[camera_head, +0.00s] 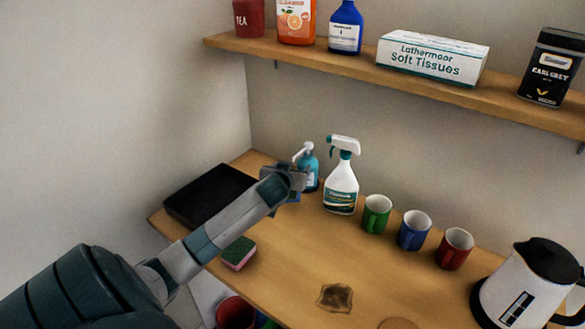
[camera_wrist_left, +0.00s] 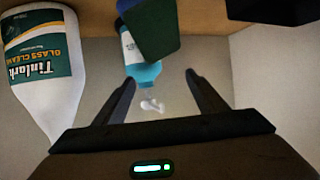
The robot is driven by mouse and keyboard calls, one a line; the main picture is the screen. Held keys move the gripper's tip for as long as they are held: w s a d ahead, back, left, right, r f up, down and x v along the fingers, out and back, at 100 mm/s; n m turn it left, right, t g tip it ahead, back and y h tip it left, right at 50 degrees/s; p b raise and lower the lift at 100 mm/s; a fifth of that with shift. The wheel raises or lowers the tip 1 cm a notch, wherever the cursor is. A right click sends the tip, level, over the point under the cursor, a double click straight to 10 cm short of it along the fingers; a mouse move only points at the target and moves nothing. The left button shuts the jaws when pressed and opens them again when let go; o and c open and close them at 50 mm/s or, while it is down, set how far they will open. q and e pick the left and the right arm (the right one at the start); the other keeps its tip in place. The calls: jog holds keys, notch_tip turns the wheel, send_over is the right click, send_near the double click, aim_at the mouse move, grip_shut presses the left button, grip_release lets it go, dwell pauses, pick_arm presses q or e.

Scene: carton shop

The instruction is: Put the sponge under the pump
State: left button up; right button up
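The pump bottle (camera_head: 312,172), teal with a white pump head, stands near the back wall, partly hidden by my left gripper (camera_head: 287,178). In the left wrist view the pump bottle (camera_wrist_left: 143,72) appears upside down. A blue and dark green block (camera_wrist_left: 155,30), which looks like a sponge, is close in front of it and overlaps its body; a bit of blue (camera_head: 291,198) shows below the gripper in the head view. My left gripper (camera_wrist_left: 160,78) is open, with nothing between its fingers. A green and pink sponge (camera_head: 239,252) lies by the table's front left edge. My right gripper is out of view.
A white spray bottle (camera_head: 341,188) stands right of the pump bottle, then green (camera_head: 376,216), blue (camera_head: 413,231) and red (camera_head: 454,250) mugs and a kettle (camera_head: 522,290). A black tray (camera_head: 212,194) is at the left. A brown stain (camera_head: 334,297) marks the table. A shelf (camera_head: 370,68) hangs above.

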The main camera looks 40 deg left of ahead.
pick_arm(q)
jog(key=shift+r, duration=0.15)
jog(key=shift+r, duration=0.6)
jog(key=b+v, duration=0.2)
jog(key=v, duration=1)
